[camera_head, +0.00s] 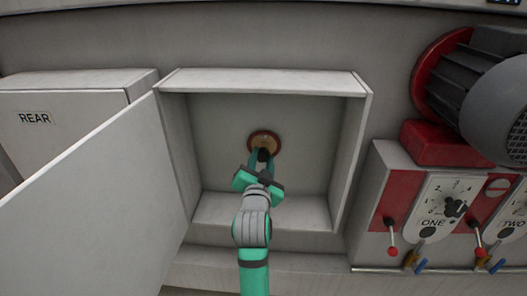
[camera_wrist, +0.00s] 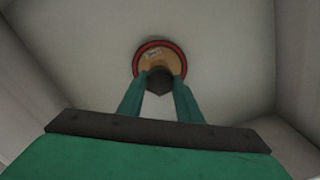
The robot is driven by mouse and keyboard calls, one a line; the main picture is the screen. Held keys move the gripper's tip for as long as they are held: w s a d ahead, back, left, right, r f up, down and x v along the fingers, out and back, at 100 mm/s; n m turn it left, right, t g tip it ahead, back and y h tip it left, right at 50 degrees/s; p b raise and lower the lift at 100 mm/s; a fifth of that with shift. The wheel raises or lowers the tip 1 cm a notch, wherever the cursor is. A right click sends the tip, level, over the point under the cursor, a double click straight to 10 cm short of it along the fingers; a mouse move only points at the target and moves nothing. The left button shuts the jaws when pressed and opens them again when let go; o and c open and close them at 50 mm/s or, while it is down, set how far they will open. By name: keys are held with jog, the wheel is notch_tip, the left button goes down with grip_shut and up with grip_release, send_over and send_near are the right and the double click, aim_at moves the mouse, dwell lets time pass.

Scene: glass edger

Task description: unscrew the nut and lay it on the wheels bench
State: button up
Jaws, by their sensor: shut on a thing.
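My gripper (camera_head: 263,158) reaches into an open box (camera_head: 363,130) on the machine. Its fingers are shut on a small dark nut (camera_wrist: 160,80), which sits at the middle of a round tan wheel with a red rim (camera_wrist: 152,51) on the box's back wall. The wheel also shows in the head view (camera_head: 265,136), partly hidden behind my fingers. The nut is against the wheel's face; I cannot tell how far it is threaded. The wheels bench is not recognisable in either view.
The box's door (camera_head: 95,215) stands open to the left. A cabinet marked REAR (camera_head: 60,125) is beyond it. To the right are a grey motor (camera_head: 490,95) and a red panel with dials ONE (camera_head: 447,205) and TWO, levers and valves. The box's side walls are close around my arm.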

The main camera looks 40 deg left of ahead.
aim_at(263, 158)
jog(key=n, duration=0.5)
jog(key=shift+v, duration=0.75)
dwell(0.4)
jog(key=shift+v, duration=1.65)
jog(key=shift+d, duration=0.1)
